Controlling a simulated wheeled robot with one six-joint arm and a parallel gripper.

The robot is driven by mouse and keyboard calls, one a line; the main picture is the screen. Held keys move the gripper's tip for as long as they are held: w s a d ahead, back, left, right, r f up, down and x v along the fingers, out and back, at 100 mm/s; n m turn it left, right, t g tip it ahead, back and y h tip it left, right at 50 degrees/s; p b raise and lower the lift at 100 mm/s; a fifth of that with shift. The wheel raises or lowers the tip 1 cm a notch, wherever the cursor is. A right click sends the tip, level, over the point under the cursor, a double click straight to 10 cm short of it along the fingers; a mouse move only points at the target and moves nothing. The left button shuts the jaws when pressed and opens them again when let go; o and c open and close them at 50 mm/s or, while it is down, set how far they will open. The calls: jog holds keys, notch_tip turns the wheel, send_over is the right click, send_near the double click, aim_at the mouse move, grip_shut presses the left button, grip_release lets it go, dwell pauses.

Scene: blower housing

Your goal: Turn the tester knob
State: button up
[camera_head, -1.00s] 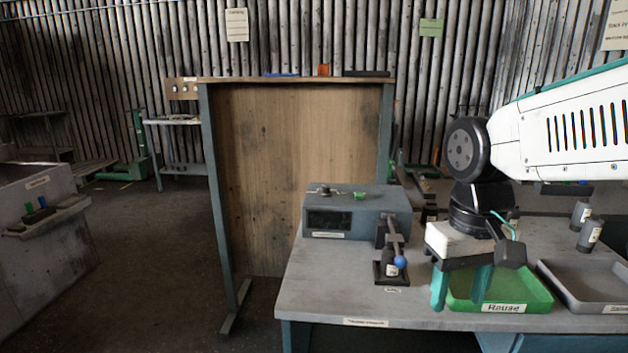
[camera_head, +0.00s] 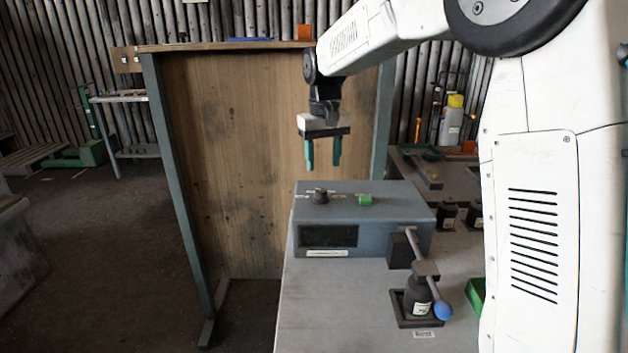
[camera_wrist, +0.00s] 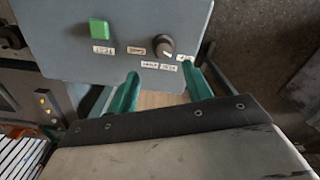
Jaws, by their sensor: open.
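The tester (camera_head: 375,230) is a blue-grey box with a dark window on its front, standing on the table. Its round dark knob (camera_head: 320,196) is on the top face, left of a green button (camera_head: 365,200). In the wrist view the knob (camera_wrist: 163,46) has labels around it, and the green button (camera_wrist: 99,29) is to its left. My gripper (camera_head: 323,164) is open and empty, pointing down above the knob with a clear gap. In the wrist view the teal fingers (camera_wrist: 162,80) are spread apart, with the knob beyond them; neither touches it.
A clamp fixture with a blue ball handle (camera_head: 442,310) holds a dark cylinder (camera_head: 417,296) at the tester's front right. A wooden panel (camera_head: 235,150) stands behind. A green tray edge (camera_head: 474,293) shows beside my arm. Dark bottles (camera_head: 447,214) stand right of the tester.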

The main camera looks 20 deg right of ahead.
aim_at(321, 190)
jog(key=f, duration=0.7)
jog(key=shift+s+a+f, duration=0.1)
jog(key=shift+a+f, duration=0.05)
jog(key=shift+a, duration=0.2)
jog(key=c, duration=1)
